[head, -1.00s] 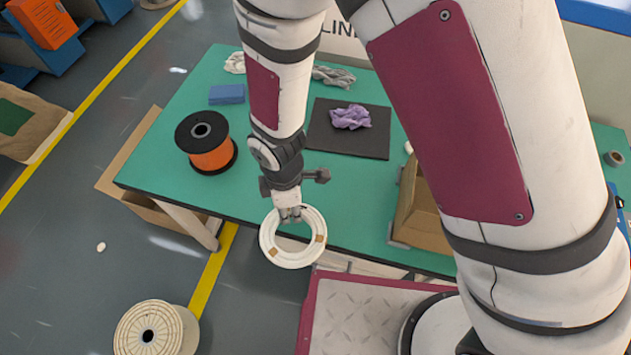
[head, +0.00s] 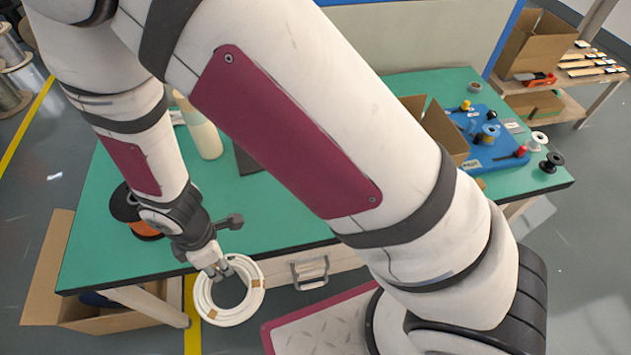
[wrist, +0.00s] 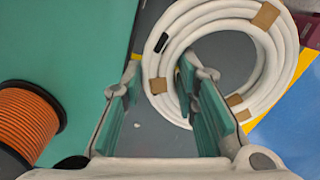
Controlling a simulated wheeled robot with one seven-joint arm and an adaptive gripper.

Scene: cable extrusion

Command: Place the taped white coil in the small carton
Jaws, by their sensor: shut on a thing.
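The white coil (head: 236,317), a ring of several turns with brown tape patches, hangs from my gripper (head: 221,270) just in front of the table's front edge. In the wrist view the coil (wrist: 280,65) lies beyond the fingers, its near left side between the fingertips (wrist: 165,85). My gripper is shut on that side of the ring. A small open carton (head: 445,128) stands on the green table, to the right and behind my arm, which hides much of it. Its inside is not visible.
An orange cable spool (head: 145,231) stands on the green table (head: 285,215), left of my gripper; it also shows in the wrist view (wrist: 30,120). A blue board (head: 495,150) with small spools lies at the right. A larger open carton (head: 45,270) is on the floor.

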